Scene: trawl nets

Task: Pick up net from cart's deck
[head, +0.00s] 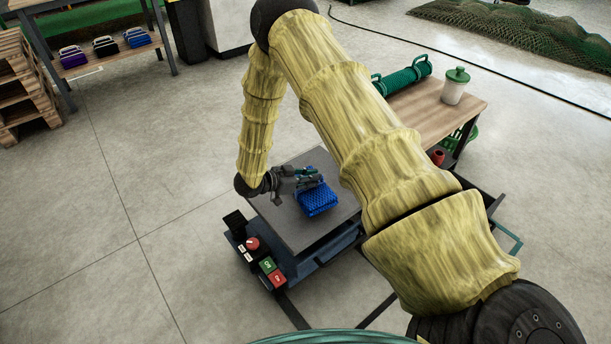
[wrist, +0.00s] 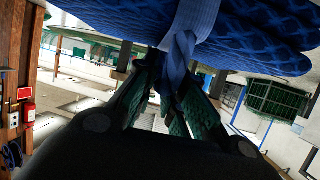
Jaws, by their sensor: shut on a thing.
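A blue net (head: 316,199), folded into a bundle, is at the deck of the cart (head: 287,233) in the head view. My gripper (head: 312,178) is at the net's upper edge, with the arm reaching in from the left. In the wrist view the net (wrist: 240,35) fills the top, with a lighter blue band and a twisted strap around it. My green-padded fingers (wrist: 178,95) are shut on that twisted strap. From the head view I cannot tell whether the net touches the deck or hangs just above it.
A control panel with coloured buttons (head: 268,265) sits on the cart's near-left side. A shelf (head: 105,55) with small bundles stands far left. Floor left is clear.

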